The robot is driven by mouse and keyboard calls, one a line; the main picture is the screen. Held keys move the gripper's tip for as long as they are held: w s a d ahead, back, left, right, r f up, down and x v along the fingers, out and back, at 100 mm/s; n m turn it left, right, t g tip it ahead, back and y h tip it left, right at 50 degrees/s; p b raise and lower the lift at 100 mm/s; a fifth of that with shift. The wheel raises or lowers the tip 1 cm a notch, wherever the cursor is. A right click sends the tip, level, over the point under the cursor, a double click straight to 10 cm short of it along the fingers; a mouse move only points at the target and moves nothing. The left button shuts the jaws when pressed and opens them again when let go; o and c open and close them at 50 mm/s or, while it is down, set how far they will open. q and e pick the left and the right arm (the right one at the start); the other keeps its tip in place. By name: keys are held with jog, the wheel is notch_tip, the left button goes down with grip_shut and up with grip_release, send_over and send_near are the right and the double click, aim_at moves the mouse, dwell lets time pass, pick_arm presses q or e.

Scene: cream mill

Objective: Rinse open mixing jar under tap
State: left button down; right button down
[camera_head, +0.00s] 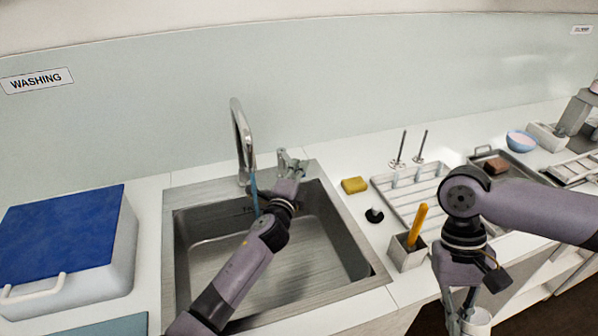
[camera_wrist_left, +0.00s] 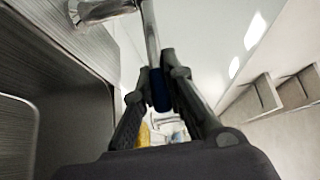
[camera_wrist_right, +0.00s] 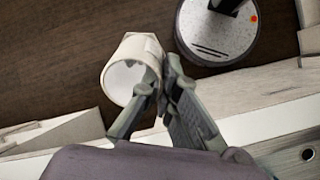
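The chrome tap (camera_head: 243,135) stands at the back of the metal sink (camera_head: 330,250). A thin blue strip (camera_head: 254,190) hangs below its spout; I cannot tell if it is water. My left gripper (camera_head: 291,160) is just right of the tap, its fingers apart. In the left wrist view a chrome rod with a dark blue end (camera_wrist_left: 160,92) shows between the fingers (camera_wrist_left: 158,75); contact is unclear. My right gripper (camera_wrist_right: 165,85) is shut on the wall of the white open jar (camera_wrist_right: 126,76), which shows at the bottom of the head view (camera_head: 478,321).
A blue-lidded box (camera_head: 65,230) stands left of the sink. Right of it are a yellow sponge (camera_head: 354,185), a black stopper (camera_head: 374,215), a metal holder (camera_head: 406,255) with an orange-handled tool and a drying rack (camera_head: 395,188). A round base (camera_wrist_right: 220,30) shows beyond the jar.

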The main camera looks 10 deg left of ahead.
pick_arm(q)
jog(key=c, duration=2)
grip_release()
jog(key=shift+d+f, duration=0.1)
jog(key=o, duration=0.4)
jog(key=shift+a, duration=0.2)
jog(key=shift+c, duration=0.2)
jog(key=shift+d, duration=0.1)
jog(key=shift+s, duration=0.1)
jog(key=s, duration=1.1)
jog(key=shift+s+a, duration=0.3)
jog(key=shift+s, duration=0.1)
